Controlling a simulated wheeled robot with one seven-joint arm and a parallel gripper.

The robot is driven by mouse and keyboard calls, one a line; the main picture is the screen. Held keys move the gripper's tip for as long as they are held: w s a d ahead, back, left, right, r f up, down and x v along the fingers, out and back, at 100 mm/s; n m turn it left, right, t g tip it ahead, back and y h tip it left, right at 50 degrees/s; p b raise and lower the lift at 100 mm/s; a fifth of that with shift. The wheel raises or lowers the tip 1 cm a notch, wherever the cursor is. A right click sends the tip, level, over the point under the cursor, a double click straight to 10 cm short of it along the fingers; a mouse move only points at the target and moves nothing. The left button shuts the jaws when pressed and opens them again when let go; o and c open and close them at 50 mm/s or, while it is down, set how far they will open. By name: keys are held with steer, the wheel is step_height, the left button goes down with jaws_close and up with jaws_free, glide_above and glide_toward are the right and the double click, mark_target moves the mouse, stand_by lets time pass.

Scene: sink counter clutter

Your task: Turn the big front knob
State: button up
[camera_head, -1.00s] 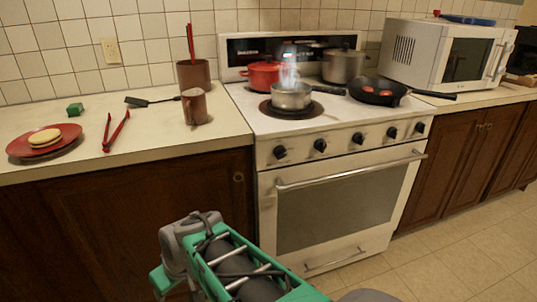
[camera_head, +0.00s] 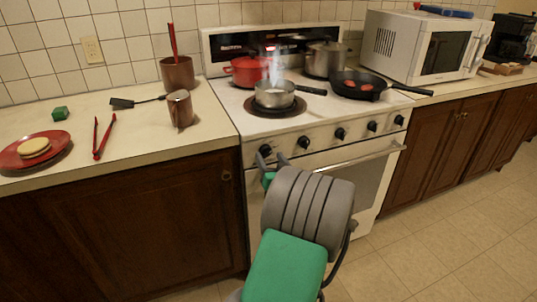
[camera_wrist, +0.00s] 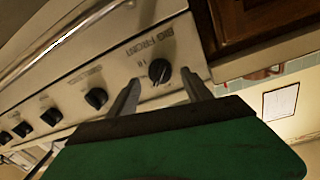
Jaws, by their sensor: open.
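The big front knob (camera_wrist: 160,72) is black and round, with lettering beside it that seems to read "BIG FRONT". It is the leftmost knob on the white stove's front panel in the head view (camera_head: 265,150). My gripper (camera_head: 276,163) is in front of the panel at this knob. In the wrist view the two grey fingers (camera_wrist: 160,78) are spread apart, with the knob showing between their tips. They look open and empty; I cannot tell whether they touch the knob. Several other black knobs run along the panel, the nearest one (camera_head: 303,142) just to the right.
The oven door handle (camera_head: 360,155) sticks out below the knobs. A steaming saucepan (camera_head: 274,96) stands on the front left burner, with a red pot (camera_head: 246,71), a steel pot (camera_head: 325,60) and a black skillet (camera_head: 360,86) around it. A brown mug (camera_head: 180,108) stands on the left counter.

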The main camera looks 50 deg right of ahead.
steer(key=shift+x, duration=1.1)
steer(key=shift+a, duration=0.1)
steer(key=shift+f, duration=0.1)
jaws_close()
